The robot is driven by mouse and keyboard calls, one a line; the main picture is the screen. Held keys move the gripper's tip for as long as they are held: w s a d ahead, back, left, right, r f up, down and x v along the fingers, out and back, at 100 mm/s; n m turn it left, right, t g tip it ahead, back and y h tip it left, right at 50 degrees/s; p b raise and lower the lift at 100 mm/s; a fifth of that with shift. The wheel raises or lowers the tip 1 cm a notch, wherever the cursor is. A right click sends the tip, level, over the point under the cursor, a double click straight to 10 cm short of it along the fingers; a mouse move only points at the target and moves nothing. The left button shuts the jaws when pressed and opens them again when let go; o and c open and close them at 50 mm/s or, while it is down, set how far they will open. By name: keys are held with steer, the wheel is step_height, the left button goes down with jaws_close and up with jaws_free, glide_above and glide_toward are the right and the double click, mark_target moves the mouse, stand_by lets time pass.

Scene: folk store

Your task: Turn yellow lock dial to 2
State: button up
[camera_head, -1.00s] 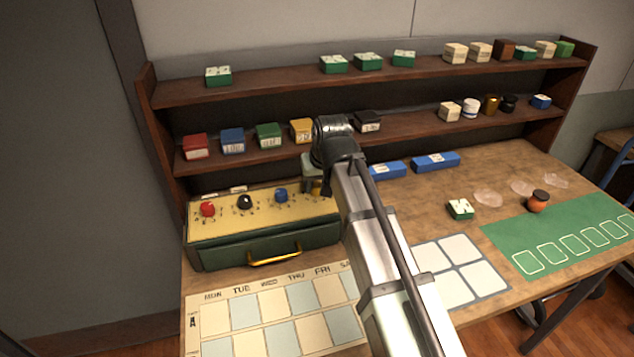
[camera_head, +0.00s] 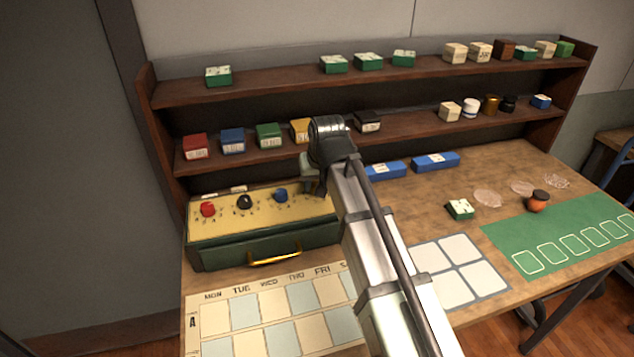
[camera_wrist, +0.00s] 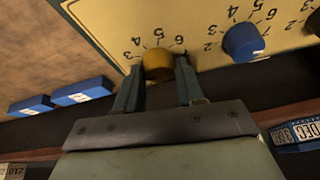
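The yellow lock dial (camera_wrist: 158,63) shows in the wrist view on a cream panel with printed numbers around it. In the head view my gripper hides it, at the right end of the dial row on the lock box (camera_head: 262,245). My gripper (camera_head: 314,188) is low over that end of the panel. In the wrist view the fingertips (camera_wrist: 160,66) stand apart, one on each side of the yellow dial. Whether they touch it is hard to tell. The dial's pointer mark is not visible, so its setting cannot be read.
A blue dial (camera_wrist: 243,42) sits beside the yellow one; black (camera_head: 244,202) and red (camera_head: 208,209) dials are farther left. The shelf (camera_head: 270,160) with small boxes rises behind. Blue blocks (camera_head: 435,161) lie to the right of my gripper. A calendar board (camera_head: 270,310) lies in front.

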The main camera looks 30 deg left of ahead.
steer(key=o, duration=0.3)
steer(key=shift+o, duration=0.2)
steer(key=v, duration=1.3)
steer(key=shift+r, duration=0.35)
steer(key=shift+s+d, duration=0.1)
steer(key=shift+s, duration=0.05)
